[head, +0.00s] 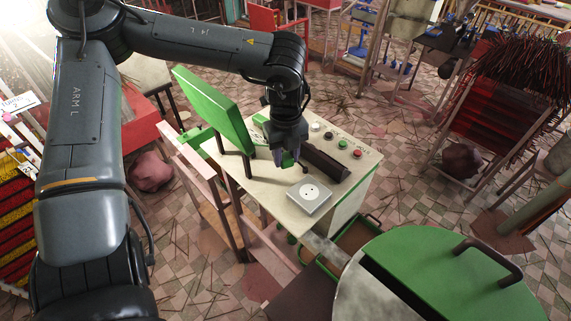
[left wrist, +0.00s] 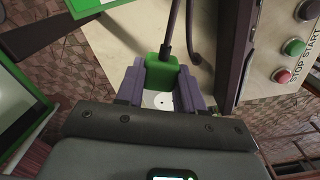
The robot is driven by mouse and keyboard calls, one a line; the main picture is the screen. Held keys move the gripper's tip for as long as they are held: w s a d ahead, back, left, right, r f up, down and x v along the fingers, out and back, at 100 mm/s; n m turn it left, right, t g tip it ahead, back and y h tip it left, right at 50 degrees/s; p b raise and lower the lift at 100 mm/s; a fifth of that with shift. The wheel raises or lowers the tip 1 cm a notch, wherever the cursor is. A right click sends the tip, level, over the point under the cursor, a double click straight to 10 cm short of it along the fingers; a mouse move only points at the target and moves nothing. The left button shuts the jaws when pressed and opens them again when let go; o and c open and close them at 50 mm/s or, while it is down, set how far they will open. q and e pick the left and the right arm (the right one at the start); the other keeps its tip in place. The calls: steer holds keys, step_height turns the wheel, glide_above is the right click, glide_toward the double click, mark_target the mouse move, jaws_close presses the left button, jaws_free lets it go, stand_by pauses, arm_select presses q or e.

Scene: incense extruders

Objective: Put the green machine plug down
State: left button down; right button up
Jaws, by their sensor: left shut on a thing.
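My left gripper (head: 288,160) is shut on the green machine plug (head: 287,159) above the cream machine top (head: 263,193). In the left wrist view the green plug (left wrist: 162,70) sits between my purple-grey fingers (left wrist: 162,85), with a dark cable running up from it. A white socket block (head: 310,198) with a round outlet lies on the machine top, in front and to the right of the plug. In the left wrist view the outlet (left wrist: 165,100) is partly hidden behind my gripper. Whether the plug touches the surface is unclear. My right gripper is not in view.
A dark long bar (head: 326,165) lies right of the gripper. Coloured buttons (head: 343,144) line the machine's back right. A green panel (head: 215,110) stands on the left. A green-topped drum with a handle (head: 450,262) is at the front right. Bare machine top lies left of the socket block.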

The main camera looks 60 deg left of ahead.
mark_target(286, 166)
arm_select(q)
steer(key=shift+f, duration=2.05)
steer(key=shift+f+b, duration=0.6)
steer(key=shift+b, duration=0.05)
steer(key=c, duration=0.7)
jaws_free()
steer(key=shift+r, duration=0.15)
